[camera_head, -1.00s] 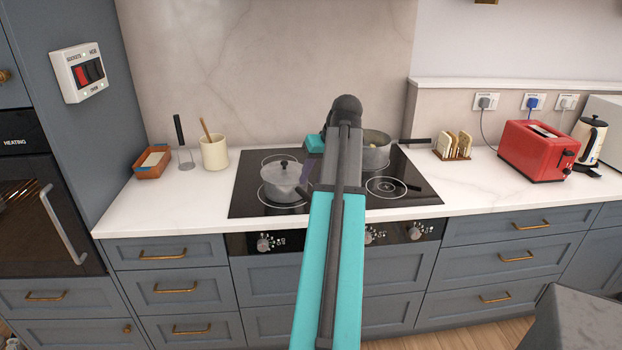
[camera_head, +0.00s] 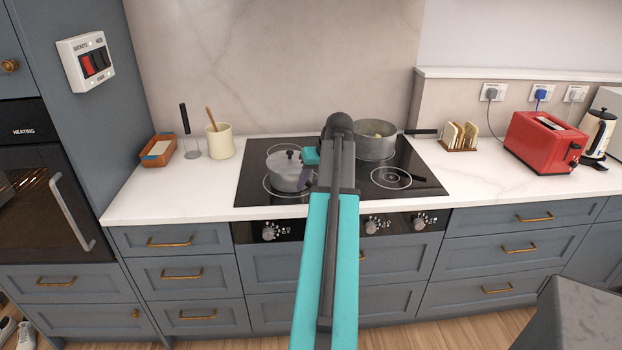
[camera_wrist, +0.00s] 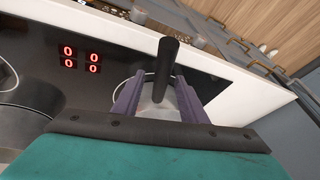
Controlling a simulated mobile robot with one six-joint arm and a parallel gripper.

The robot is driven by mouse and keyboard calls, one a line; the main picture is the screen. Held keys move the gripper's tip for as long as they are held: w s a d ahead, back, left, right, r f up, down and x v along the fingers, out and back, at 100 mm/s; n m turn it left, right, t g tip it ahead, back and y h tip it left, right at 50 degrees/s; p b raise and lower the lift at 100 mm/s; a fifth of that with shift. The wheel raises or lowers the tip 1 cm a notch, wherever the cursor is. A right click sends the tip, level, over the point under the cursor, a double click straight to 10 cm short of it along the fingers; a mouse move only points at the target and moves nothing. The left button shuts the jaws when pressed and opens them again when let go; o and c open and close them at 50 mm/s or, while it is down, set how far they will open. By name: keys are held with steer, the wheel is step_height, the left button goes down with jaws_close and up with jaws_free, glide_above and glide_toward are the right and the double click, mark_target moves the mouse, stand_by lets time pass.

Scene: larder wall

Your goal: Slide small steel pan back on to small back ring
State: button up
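The small steel pan (camera_head: 289,180), with a glass lid and dark knob, sits on the front left of the black hob (camera_head: 250,195). Part of the back left ring shows behind it; my arm hides some of that area. Gaps show between handle and fingers. Some steel shows below the handle.
A larger pot (camera_head: 375,147) stands on the back right, its handle pointing right. A cream utensil pot (camera_head: 220,143) stands left of the hob; a toast rack (camera_head: 460,137) and red toaster (camera_head: 545,143) stand right.

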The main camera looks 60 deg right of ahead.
steer(key=shift+p+x, duration=0.4)
steer(key=shift+x, duration=2.25)
jaws_close()
